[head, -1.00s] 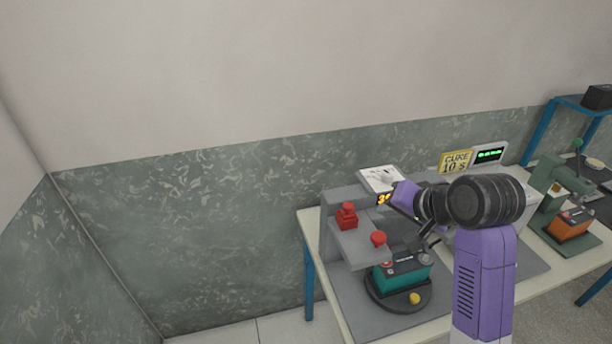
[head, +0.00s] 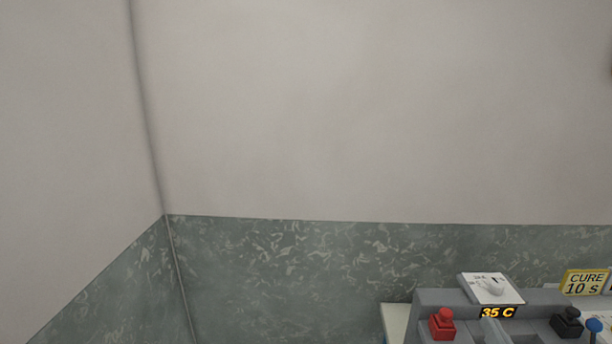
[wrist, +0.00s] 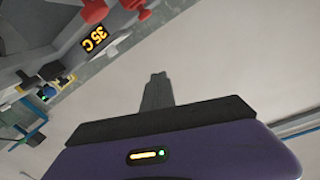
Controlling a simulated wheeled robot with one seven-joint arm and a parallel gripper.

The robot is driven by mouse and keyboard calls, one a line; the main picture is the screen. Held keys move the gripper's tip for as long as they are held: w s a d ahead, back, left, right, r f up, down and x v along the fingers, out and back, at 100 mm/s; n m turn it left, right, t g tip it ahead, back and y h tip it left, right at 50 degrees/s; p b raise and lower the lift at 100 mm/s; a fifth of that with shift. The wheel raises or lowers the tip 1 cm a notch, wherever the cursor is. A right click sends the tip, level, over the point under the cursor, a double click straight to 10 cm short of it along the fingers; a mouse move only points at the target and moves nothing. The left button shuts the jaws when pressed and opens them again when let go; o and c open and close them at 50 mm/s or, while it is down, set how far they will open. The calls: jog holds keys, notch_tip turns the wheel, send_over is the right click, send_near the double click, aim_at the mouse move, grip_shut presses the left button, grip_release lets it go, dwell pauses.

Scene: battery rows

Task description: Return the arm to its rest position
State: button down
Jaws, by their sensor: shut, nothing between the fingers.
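My gripper (wrist: 157,88) shows in the wrist view, with its dark fingers together and nothing between them. It points up the picture, with a plain pale surface behind it. The purple body below the fingers carries a small lit indicator. The arm and gripper are out of the head view.
The grey machine (head: 428,299) stands on the bench at the lower right of the head view, with a red knob (head: 441,323), a black knob (head: 566,321) and a "35 C" display (head: 498,312). A yellow "CURE 10 s" sign (head: 584,282) is behind. The wall at left is bare.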

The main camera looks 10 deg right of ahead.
jog(key=s+a+f+n+y+b, duration=0.1)
jog(key=s+a+f+n+y, duration=0.1)
jog(key=s+a+f, duration=0.3)
jog(key=s+a+f+n+g+y+b, duration=0.1)
jog(key=s+a+f, duration=0.5)
jog(key=s, duration=0.8)
jog(key=s+a+f+n+y+b, duration=0.3)
jog(key=s+a+f+n, duration=0.2)
jog(key=s+a, duration=0.2)
jog(key=shift+s+a+f+g, duration=0.3)
jog(key=shift+s+g, duration=0.1)
jog(key=shift+s, duration=0.8)
